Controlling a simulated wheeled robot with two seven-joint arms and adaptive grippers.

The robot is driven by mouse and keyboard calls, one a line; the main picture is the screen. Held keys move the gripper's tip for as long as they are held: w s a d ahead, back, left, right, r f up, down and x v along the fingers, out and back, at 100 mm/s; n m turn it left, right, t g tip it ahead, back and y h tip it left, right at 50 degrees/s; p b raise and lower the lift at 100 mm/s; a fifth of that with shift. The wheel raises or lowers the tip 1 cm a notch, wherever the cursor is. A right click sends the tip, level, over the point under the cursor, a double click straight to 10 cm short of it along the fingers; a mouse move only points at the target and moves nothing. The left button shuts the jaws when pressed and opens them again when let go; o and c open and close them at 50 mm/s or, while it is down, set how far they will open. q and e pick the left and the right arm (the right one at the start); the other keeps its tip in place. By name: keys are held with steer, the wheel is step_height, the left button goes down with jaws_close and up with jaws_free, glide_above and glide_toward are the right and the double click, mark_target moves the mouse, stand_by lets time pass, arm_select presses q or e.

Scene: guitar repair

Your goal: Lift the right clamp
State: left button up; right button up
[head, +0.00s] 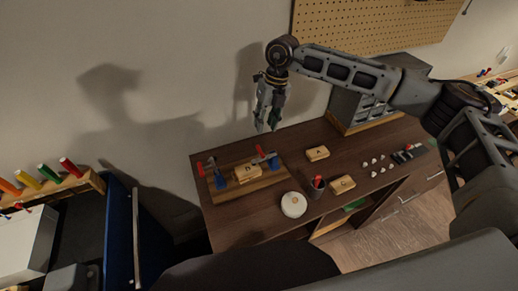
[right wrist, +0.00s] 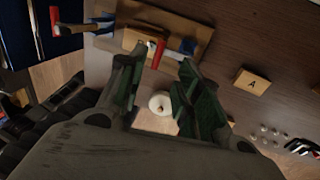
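The right clamp (head: 270,158), with a red handle and blue parts, stands at the right end of a wooden board (head: 262,183) on the workbench. In the right wrist view its red handle (right wrist: 158,52) shows just beyond the fingertips. The left clamp (head: 216,174) stands at the board's left end. A wooden block marked D (head: 248,173) lies between them. My right gripper (head: 268,128) points down, open and empty, above the back of the bench near the right clamp. Its green-padded fingers (right wrist: 160,75) are apart. My left gripper is not in view.
Small white pieces (head: 374,168) lie farther right. A grey cabinet (head: 358,106) stands at the back right.

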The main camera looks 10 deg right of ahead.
mark_target(259, 148)
steer(key=f+p, duration=0.1)
steer(key=f, duration=0.3)
steer(key=a+f, duration=0.1)
steer(key=f, duration=0.3)
steer(key=a+f+p, duration=0.1)
steer(key=f, duration=0.3)
steer(key=shift+s+a+f+p, duration=0.15)
steer(key=shift+s+f+p, duration=0.1)
steer(key=shift+p, duration=0.05)
jaws_close()
